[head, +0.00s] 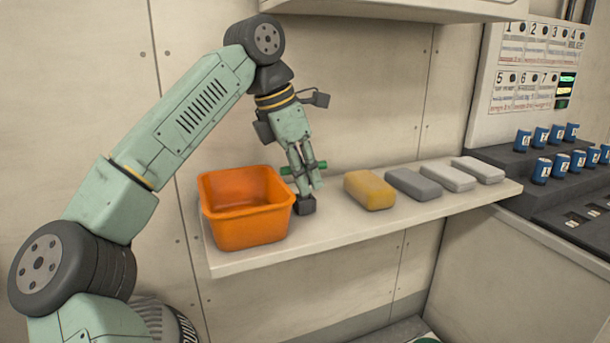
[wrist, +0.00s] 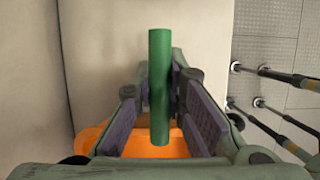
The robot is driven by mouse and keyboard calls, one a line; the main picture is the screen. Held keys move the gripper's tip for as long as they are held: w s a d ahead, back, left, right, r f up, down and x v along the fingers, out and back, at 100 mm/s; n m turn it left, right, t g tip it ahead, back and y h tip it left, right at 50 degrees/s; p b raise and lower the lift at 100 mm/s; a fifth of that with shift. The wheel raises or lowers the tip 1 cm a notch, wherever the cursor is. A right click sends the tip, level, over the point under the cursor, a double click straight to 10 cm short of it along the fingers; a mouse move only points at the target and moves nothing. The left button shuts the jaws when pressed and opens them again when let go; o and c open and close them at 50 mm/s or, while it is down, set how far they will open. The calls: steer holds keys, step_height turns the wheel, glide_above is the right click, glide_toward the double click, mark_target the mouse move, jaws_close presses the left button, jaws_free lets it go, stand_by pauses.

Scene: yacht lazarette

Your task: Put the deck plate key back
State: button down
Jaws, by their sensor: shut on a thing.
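A green bar (head: 312,168), which looks like the handle of the deck plate key, sits crosswise between the fingers of my gripper (head: 306,182). In the wrist view the green bar (wrist: 159,85) runs lengthwise between the two dark finger pads. My gripper points down above the shelf, just right of the orange bin, and is shut on the key. A small dark block (head: 306,206) is directly below the fingertips at the shelf; I cannot tell if it is part of the key or a separate holder. The key's shaft is hidden by the fingers.
The orange bin (head: 245,235) stands at the shelf's left end. A yellow block (head: 369,191), a dark grey block (head: 413,185) and two paler blocks (head: 449,178) line the shelf (head: 350,229) to the right. A panel with blue-capped parts (head: 542,171) is far right.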

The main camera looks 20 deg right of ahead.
steer(key=c, duration=1.7)
jaws_free()
steer(key=shift+f, duration=0.1)
steer(key=shift+o, duration=0.2)
steer(key=p+v, duration=0.2)
steer(key=v, duration=1)
